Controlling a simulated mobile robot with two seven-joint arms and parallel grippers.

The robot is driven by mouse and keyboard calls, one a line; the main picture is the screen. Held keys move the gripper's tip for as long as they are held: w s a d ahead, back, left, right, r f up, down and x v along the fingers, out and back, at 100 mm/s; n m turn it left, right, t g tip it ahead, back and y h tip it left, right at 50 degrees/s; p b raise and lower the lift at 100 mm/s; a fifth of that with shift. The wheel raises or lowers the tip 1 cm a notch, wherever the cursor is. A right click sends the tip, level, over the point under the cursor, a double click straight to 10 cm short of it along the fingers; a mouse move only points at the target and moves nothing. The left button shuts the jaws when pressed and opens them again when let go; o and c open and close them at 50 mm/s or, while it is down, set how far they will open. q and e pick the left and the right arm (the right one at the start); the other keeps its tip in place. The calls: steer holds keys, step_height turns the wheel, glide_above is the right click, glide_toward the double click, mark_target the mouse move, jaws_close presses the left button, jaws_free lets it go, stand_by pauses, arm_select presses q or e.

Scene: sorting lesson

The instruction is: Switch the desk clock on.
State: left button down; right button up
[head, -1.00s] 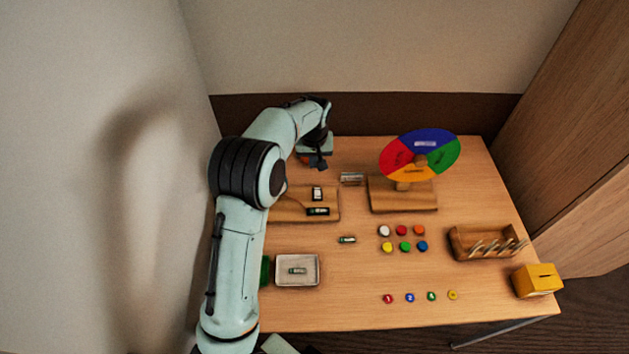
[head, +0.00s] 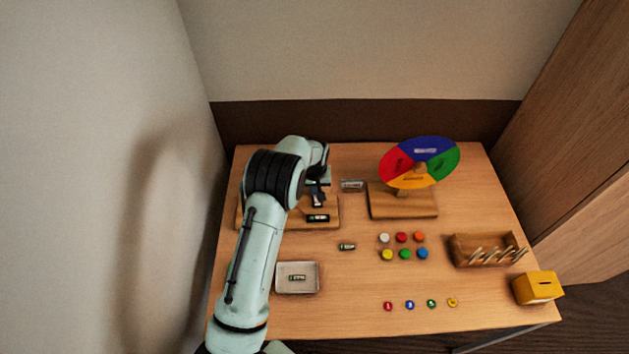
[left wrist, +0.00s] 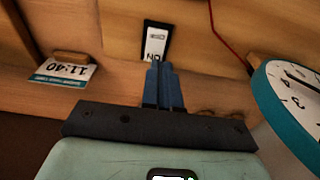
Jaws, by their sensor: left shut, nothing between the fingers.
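The desk clock (left wrist: 268,112), with a teal rim and white face, is partly in view at the right of the left wrist view; my arm hides it in the head view. A black-framed switch with a white rocker (left wrist: 155,42) marked "ON" is on the wooden base (head: 330,224). My left gripper (left wrist: 161,68) is shut and empty, its fingertips at the rocker's "ON" end; I cannot tell whether they touch. In the head view the left gripper (head: 318,202) is over the base, just behind the battery holder (head: 318,218). My right gripper is out of view.
A time card (head: 352,185) reading 11:40 stands right of the base. A red wire (left wrist: 228,32) runs nearby. A loose battery (head: 347,246), a tray (head: 283,289) with another battery, coloured counters (head: 404,254) and a colour wheel (head: 412,168) are on the table.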

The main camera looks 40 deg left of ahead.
arm_select(q)
steer(key=shift+f, duration=0.45)
steer(key=shift+f, duration=0.1)
steer(key=shift+f, duration=0.4)
steer(key=shift+w+a+r, duration=0.1)
steer(key=shift+w+r, duration=0.05)
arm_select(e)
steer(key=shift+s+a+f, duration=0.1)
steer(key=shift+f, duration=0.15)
